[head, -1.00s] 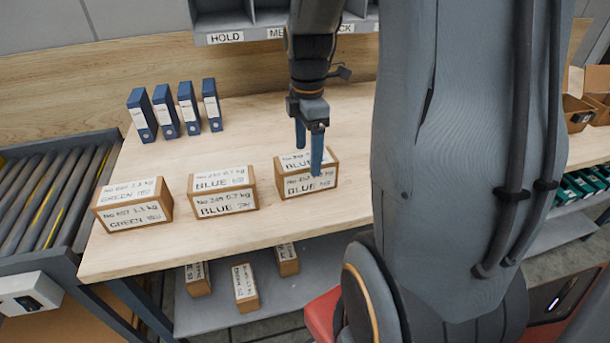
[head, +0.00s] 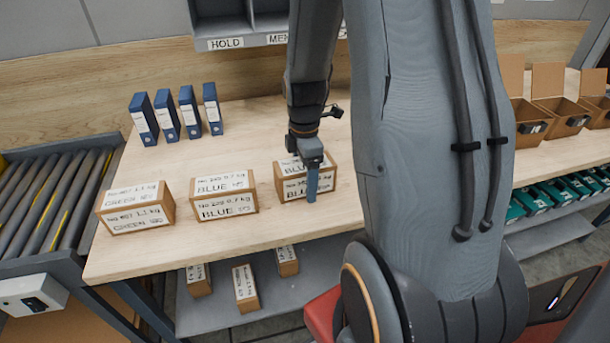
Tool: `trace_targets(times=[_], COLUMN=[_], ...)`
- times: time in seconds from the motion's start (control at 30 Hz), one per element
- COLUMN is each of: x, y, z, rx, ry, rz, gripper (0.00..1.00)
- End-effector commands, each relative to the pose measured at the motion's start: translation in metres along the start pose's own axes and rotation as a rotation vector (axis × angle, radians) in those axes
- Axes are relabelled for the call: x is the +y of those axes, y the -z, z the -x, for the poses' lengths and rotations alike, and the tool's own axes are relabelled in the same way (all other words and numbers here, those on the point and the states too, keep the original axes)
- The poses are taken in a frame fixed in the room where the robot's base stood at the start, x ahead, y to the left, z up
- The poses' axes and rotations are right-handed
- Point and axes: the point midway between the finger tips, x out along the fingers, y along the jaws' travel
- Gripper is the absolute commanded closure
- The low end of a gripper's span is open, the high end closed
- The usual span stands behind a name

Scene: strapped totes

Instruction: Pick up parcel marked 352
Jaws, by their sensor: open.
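Three small brown parcels with white labels stand in a row on the wooden bench. The right parcel (head: 291,188) reads BLUE; its number is partly hidden behind my gripper, so I cannot confirm 352. The middle parcel (head: 224,195) also reads BLUE, with a number that looks like 249. The left parcel (head: 136,208) reads GREEN, with a number that looks like 657. My gripper (head: 311,182) is open and points down at the right parcel. One blue finger shows in front of its labelled face; the other is hidden. I cannot tell whether they touch.
Several blue binders (head: 166,115) stand at the back left of the bench (head: 190,160). A roller conveyor (head: 45,200) adjoins on the left. Smaller parcels (head: 245,288) lie on the shelf below. Open cartons (head: 560,115) stand at the right.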

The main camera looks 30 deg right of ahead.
Motion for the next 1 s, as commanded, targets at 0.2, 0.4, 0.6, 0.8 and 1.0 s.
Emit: trace_targets(times=[0.2, 0.4, 0.6, 0.8, 1.0], x=[0.000, 0.000, 0.000, 0.001, 0.002], y=[0.000, 0.000, 0.000, 0.000, 0.000], z=[0.000, 0.000, 0.000, 0.002, 0.015], rx=[0.000, 0.000, 0.000, 0.000, 0.000], ry=[-0.001, -0.001, -0.001, -0.001, -0.004], rz=[0.000, 0.000, 0.000, 0.000, 0.000], gripper=[0.25, 0.59, 0.77, 0.77, 0.77])
